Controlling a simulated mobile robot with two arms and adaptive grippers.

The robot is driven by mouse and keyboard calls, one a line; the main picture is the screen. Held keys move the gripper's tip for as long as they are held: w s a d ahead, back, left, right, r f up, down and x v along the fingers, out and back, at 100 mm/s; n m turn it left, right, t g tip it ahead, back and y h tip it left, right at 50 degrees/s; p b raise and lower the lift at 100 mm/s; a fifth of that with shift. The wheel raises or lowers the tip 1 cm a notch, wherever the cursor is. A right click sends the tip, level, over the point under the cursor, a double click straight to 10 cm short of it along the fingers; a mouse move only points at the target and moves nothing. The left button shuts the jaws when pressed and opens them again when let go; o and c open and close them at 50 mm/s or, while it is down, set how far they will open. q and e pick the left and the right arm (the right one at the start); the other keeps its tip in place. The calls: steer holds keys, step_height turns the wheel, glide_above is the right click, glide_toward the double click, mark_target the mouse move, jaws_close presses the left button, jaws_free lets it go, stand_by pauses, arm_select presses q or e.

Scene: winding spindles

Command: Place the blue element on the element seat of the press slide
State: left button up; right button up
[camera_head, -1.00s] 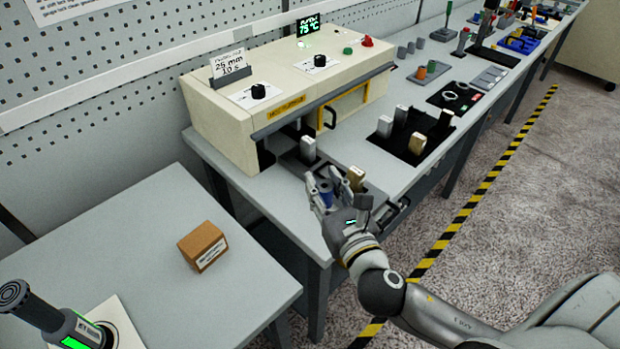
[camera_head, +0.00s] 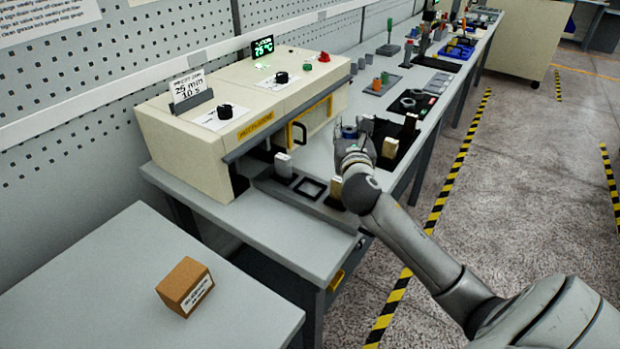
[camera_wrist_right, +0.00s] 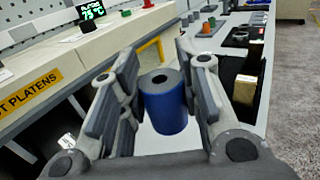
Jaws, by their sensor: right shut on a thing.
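The blue element (camera_head: 349,131) is a short blue cylinder with a hole in its top. My right gripper (camera_head: 354,140) is shut on it and holds it over the bench, to the right of the press slide. In the right wrist view the blue element (camera_wrist_right: 166,103) stands upright between the two fingers. The press slide (camera_head: 268,188) is pulled out in front of the press; its seat (camera_head: 310,188) appears as an empty dark square frame between a light post (camera_head: 283,165) and a tan post (camera_head: 336,188). My left gripper is not in view.
The cream press (camera_head: 240,115) with a yellow handle (camera_head: 297,133) stands behind the slide. A black tray with upright blocks (camera_head: 390,147) is right of my gripper. A cardboard box (camera_head: 185,287) sits on the front-left table.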

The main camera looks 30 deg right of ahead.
steer(key=a+f, duration=0.2)
steer(key=w+a+f, duration=0.1)
steer(key=a+f, duration=0.1)
steer(key=a, duration=0.1)
steer(key=w+a+f, duration=0.1)
steer(key=a+f, duration=0.2)
steer(key=shift+w+a+b, duration=0.15)
steer(key=shift+w+b, duration=0.1)
steer(key=shift+b, duration=0.05)
steer(key=shift+a+f, duration=0.1)
steer(key=f, duration=0.1)
steer(key=a+f, duration=0.1)
steer(key=f, duration=0.1)
steer(key=shift+w+f, duration=0.1)
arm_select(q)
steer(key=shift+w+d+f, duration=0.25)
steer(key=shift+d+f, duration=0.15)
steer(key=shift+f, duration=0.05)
arm_select(e)
steer(key=shift+d+f, duration=0.1)
steer(key=shift+f, duration=0.25)
steer(key=shift+f, duration=0.1)
steer(key=o, duration=0.7)
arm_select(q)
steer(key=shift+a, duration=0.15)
arm_select(e)
steer(key=shift+o, duration=0.2)
